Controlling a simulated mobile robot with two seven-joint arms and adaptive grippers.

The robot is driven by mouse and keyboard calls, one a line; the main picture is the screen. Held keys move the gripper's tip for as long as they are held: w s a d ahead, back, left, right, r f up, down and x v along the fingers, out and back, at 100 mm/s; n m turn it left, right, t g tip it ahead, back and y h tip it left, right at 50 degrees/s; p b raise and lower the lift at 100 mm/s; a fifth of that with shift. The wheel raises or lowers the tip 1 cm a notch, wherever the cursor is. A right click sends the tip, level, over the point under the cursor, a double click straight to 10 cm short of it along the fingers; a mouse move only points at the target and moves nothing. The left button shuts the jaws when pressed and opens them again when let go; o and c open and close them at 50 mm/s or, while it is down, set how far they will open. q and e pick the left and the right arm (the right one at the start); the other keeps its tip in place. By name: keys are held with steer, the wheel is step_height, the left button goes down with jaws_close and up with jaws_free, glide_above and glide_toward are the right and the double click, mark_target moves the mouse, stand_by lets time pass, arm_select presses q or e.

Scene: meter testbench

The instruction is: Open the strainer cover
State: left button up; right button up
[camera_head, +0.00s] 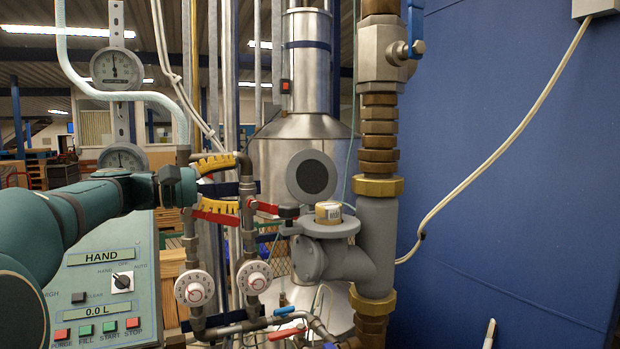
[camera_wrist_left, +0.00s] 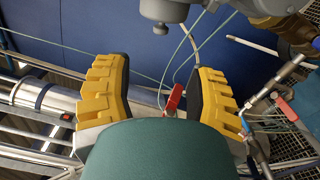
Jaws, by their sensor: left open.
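My left gripper (camera_head: 237,184) has yellow fingers and comes in from the left, open and empty. Its fingers point right, towards the grey pipe body, with a gap between. A grey round disc (camera_head: 312,176) with a dark inner face stands upright just above and behind the grey body (camera_head: 345,262). It looks like the strainer cover, tipped up, but I cannot be certain. A brass-coloured cap (camera_head: 328,211) sits on the body's top flange. In the left wrist view the open fingers (camera_wrist_left: 162,72) show with nothing between them; part of a grey body (camera_wrist_left: 165,10) is at the top.
A red valve handle (camera_head: 262,207) lies beside the fingers. Two white dials (camera_head: 194,289) (camera_head: 254,277) and thin pipes stand below. The control panel (camera_head: 105,280) is at the lower left. A blue wall (camera_head: 510,180) fills the right.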

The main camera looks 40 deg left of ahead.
mark_target(301, 180)
arm_select(q)
steer(key=p+x, duration=0.1)
steer(key=x, duration=1.2)
steer(key=shift+w+d, duration=0.25)
jaws_close()
